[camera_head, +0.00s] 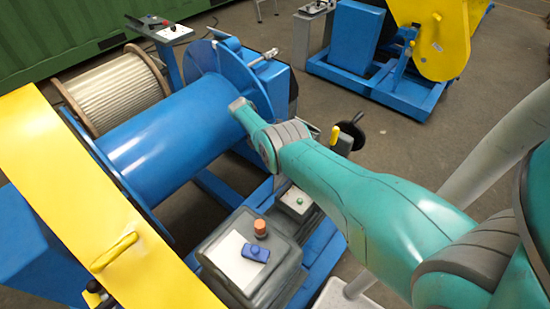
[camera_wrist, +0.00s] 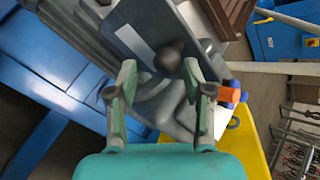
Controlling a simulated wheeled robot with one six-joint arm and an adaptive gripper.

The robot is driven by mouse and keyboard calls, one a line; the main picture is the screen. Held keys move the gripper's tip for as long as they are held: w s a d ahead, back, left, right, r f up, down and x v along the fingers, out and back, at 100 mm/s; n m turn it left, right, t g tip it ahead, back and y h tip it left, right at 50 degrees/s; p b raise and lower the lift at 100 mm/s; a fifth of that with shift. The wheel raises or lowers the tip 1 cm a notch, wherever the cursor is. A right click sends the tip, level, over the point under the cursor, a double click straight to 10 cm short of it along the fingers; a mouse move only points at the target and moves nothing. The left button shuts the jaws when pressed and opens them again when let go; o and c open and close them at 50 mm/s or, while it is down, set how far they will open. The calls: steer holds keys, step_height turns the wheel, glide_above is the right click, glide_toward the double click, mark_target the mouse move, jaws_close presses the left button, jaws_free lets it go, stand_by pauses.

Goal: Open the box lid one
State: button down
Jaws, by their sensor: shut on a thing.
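In the wrist view, my gripper (camera_wrist: 159,72) has one finger on each side of a dark round knob (camera_wrist: 168,57) and is shut on it. The knob is on a grey box lid (camera_wrist: 115,22) with a pale label strip. I cannot tell whether the lid is raised. In the head view, a grey box (camera_head: 278,269) stands low in the middle, with a white sheet, a blue item (camera_head: 256,253) and an orange cylinder (camera_head: 260,228) on top. My arm reaches in from the right; my fingers do not show there.
A blue drum (camera_head: 170,140) and a yellow panel (camera_head: 70,180) stand at the left. A small box with a green button (camera_head: 297,201) is beside the grey box. A blue and yellow machine (camera_head: 350,45) stands behind. Open floor lies between the machines.

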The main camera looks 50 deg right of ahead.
steer(key=shift+s+d+f, duration=0.15)
steer(key=shift+s+f, duration=0.2)
steer(key=shift+f, duration=0.2)
steer(key=c, duration=0.9)
jaws_free()
steer(key=shift+c, duration=0.2)
steer(key=shift+d, duration=0.1)
steer(key=shift+w+r, duration=0.15)
steer(key=shift+w, duration=0.1)
steer(key=shift+s, duration=0.1)
